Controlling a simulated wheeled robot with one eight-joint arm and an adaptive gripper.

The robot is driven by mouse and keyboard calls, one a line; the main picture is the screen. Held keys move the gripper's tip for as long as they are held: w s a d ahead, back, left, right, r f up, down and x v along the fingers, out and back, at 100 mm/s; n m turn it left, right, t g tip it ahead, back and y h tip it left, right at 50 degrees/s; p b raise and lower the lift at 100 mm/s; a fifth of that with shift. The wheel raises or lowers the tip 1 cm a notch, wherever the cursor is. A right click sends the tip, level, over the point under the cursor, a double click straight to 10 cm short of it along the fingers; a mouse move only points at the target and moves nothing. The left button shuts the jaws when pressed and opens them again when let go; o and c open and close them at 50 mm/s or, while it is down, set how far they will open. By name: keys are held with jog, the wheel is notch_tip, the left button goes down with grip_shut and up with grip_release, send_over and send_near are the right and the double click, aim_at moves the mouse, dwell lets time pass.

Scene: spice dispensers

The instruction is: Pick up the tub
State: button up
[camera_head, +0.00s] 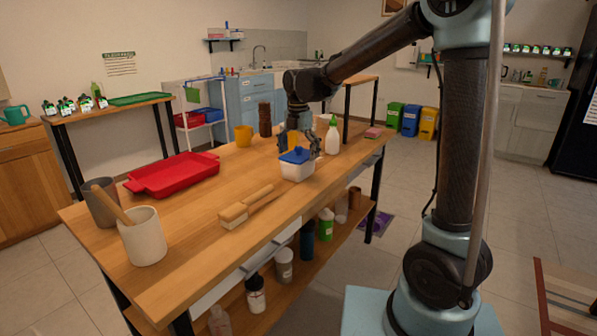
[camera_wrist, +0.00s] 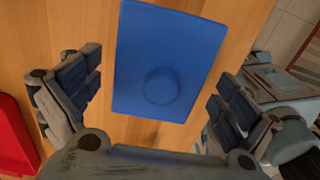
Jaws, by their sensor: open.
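The tub (camera_head: 297,171) is a small white container with a blue lid and a round knob, standing on the wooden table. In the wrist view its blue lid (camera_wrist: 165,60) lies centrally between the two fingers, seen from above. My gripper (camera_head: 299,146) is open and just above the tub, with a finger on either side of the lid. In the wrist view my gripper (camera_wrist: 157,98) shows clear gaps between both fingers and the lid. The tub's white body is hidden there by the lid.
On the wooden table (camera_head: 190,240), a wooden-handled brush (camera_head: 246,206) lies in front of the tub. A white spray bottle (camera_head: 332,137) stands to its right. A white pot (camera_head: 143,237) stands at the near-left end.

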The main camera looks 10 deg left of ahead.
jog(key=shift+f, duration=1.4)
jog(key=c, duration=1.5)
